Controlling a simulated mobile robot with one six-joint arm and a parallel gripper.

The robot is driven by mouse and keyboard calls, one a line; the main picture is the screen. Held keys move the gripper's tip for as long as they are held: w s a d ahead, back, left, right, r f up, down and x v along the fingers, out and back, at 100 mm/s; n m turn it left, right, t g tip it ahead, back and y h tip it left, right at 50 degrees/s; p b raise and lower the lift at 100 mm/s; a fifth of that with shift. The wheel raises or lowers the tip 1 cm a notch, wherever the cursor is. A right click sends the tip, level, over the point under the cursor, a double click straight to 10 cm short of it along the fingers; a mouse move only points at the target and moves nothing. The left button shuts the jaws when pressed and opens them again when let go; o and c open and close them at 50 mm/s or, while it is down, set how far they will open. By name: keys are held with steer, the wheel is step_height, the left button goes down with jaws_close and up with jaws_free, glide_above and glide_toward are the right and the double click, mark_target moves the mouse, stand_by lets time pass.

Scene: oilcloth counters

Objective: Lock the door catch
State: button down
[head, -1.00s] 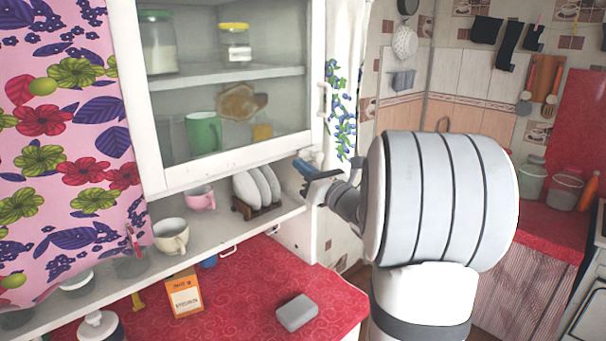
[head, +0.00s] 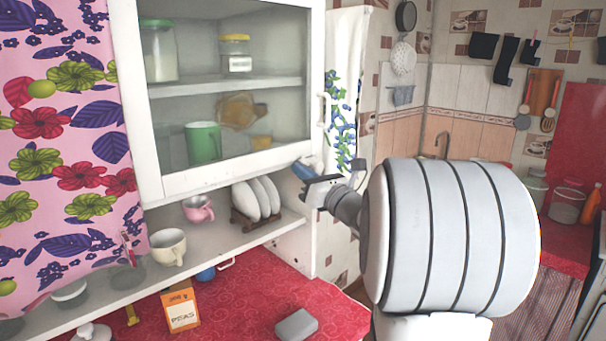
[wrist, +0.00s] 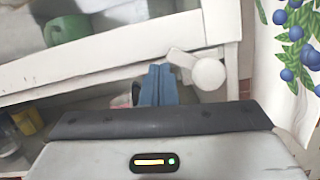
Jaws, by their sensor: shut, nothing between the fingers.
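The glass-fronted cabinet door (head: 235,174) with a white frame hangs above the open shelf and looks shut. In the wrist view its bottom rail (wrist: 100,62) crosses the picture. The white door catch (wrist: 207,73), a round disc with a short lever reaching up and left, sits at the door's lower right corner. My gripper (head: 303,166) is at that corner in the head view and largely hides the catch there. In the wrist view, the blue fingers of my gripper (wrist: 156,83) are together and empty, just left of the catch. I cannot tell whether they touch it.
White plates in a rack (head: 257,198), a pink cup (head: 198,209) and a cream mug (head: 168,247) stand on the shelf below. A grey block (head: 297,325) and an orange box (head: 181,308) are on the red counter (head: 250,290).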

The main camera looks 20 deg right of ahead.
steer(key=shift+a+f+b, duration=0.2)
steer(key=shift+f+b, duration=0.25)
steer(key=shift+b, duration=0.1)
steer(key=s+f+b, duration=0.4)
steer(key=s+b, duration=0.1)
steer(key=s, duration=0.5)
steer(key=shift+s+f, duration=0.2)
steer(key=shift+r, duration=0.1)
steer(key=m+p, duration=0.2)
steer(key=m+h+p, duration=0.1)
steer(key=m+p, duration=0.1)
steer(key=m+h+p, duration=0.1)
steer(key=m+p, duration=0.1)
steer(key=shift+d+f+m, duration=0.15)
steer(key=shift+f+m, duration=0.2)
steer(key=shift+m, duration=0.05)
